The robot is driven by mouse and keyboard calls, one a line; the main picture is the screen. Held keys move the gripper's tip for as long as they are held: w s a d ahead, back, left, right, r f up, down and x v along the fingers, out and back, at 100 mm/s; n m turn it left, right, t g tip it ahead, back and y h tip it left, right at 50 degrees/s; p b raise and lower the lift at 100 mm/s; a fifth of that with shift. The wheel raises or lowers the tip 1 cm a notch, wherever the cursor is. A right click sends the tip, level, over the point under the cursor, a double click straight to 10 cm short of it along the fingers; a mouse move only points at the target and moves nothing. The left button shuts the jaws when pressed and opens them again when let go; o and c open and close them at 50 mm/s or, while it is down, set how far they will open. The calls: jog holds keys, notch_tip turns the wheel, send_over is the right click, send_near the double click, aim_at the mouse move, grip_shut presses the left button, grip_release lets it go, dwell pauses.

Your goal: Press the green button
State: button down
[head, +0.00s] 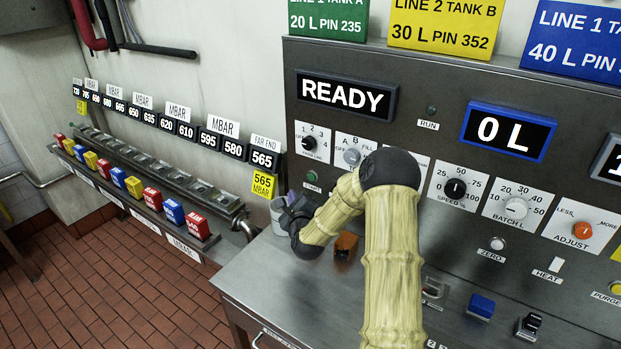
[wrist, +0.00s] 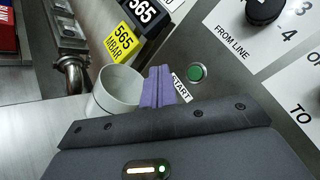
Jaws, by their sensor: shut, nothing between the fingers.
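The green button (wrist: 197,73) is a small round button in a metal ring on the grey panel, beside a START label (wrist: 180,90). In the head view the green button (head: 311,176) shows left of my arm, below the FROM LINE knob. My gripper (wrist: 160,72) has purple fingers, shut and empty, pointing at the panel area just left of the START label. In the head view my gripper (head: 288,197) is mostly hidden behind my own wrist, slightly below and left of the button. The fingertips look apart from the button.
A white cup (wrist: 119,90) stands on the steel counter beside my fingers; it also shows in the head view (head: 279,217). An orange-brown block (head: 346,243) lies on the counter. The FROM LINE knob (head: 309,143) is above the button. A pipe (wrist: 73,75) runs at left.

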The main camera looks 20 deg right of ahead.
aim_at(308, 177)
jog(key=shift+w+d, duration=0.65)
jog(key=shift+d, duration=0.35)
jog(key=shift+w+d, duration=0.65)
jog(key=shift+d, duration=0.35)
jog(key=shift+w+d, duration=0.65)
jog(key=shift+d, duration=0.35)
jog(key=shift+w+d, duration=0.1)
jog(key=shift+d, duration=0.05)
jog(key=shift+w+d+b, duration=0.15)
jog(key=shift+d+b, duration=0.1)
jog(key=shift+b, duration=0.1)
jog(key=shift+w+d, duration=0.25)
jog(key=shift+d, duration=0.15)
dwell(0.6)
jog(key=shift+s+a+b, duration=0.1)
jog(key=shift+a+b, duration=0.05)
jog(key=shift+b, duration=0.15)
jog(key=shift+s+a, duration=0.4)
jog(key=shift+a, duration=0.2)
jog(key=shift+s+a+b, duration=0.35)
jog(key=shift+s+a, duration=0.35)
jog(key=shift+a, duration=0.35)
jog(key=shift+s+a+b, duration=0.35)
jog(key=shift+s+a, duration=0.35)
jog(key=shift+a, duration=0.35)
